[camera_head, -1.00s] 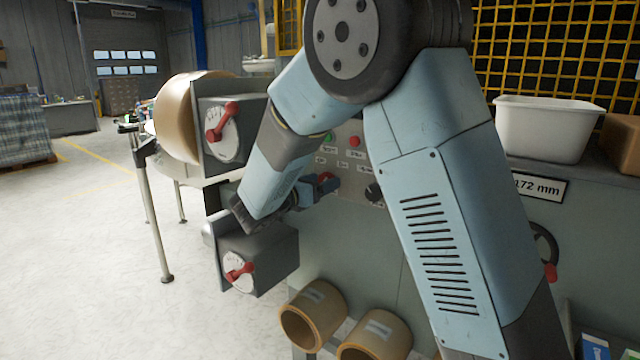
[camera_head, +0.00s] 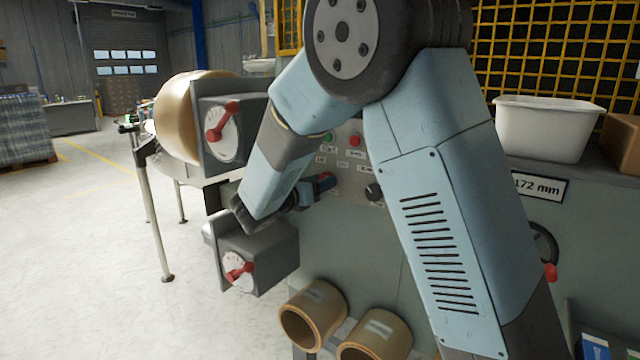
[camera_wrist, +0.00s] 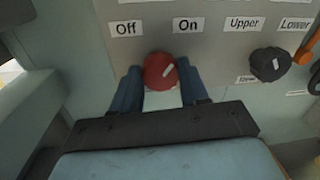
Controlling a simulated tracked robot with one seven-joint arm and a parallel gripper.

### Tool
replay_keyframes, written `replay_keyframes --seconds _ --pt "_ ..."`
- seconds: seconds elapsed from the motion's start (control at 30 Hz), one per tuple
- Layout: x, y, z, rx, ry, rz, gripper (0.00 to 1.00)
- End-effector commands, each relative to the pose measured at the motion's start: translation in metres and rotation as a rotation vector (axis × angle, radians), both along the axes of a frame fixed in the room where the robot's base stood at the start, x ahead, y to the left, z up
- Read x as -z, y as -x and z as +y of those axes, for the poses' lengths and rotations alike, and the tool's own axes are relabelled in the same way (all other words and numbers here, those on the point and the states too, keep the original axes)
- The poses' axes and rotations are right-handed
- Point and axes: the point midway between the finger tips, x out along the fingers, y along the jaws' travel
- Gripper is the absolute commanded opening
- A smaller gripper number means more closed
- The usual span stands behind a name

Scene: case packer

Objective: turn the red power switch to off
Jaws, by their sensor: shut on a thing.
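The red power switch (camera_wrist: 158,73) is a round knob on a grey panel, below the labels "Off" (camera_wrist: 126,28) on the left and "On" (camera_wrist: 188,25) on the right. Its white mark slants to the upper right, towards "On". My gripper (camera_wrist: 160,86) has one blue finger on each side of the knob and is shut on it. In the head view my gripper (camera_head: 315,190) is at the panel, and only a small red part of the switch (camera_head: 326,181) shows past the fingers.
A black knob (camera_wrist: 270,64) sits right of the switch under "Upper" and "Lower" labels, with an orange part (camera_wrist: 308,46) beyond. In the head view, green (camera_head: 328,137) and red (camera_head: 355,140) buttons are above. Grey boxes with red-handled dials (camera_head: 222,122) stand left of my forearm.

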Motion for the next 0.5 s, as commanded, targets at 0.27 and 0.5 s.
replay_keyframes --seconds 0.27,0.5 --pt "0.0001 -0.0007 0.0013 -0.003 0.154 0.12 0.14" --pt "0.0005 -0.0012 0.0011 -0.003 0.334 0.258 0.14"
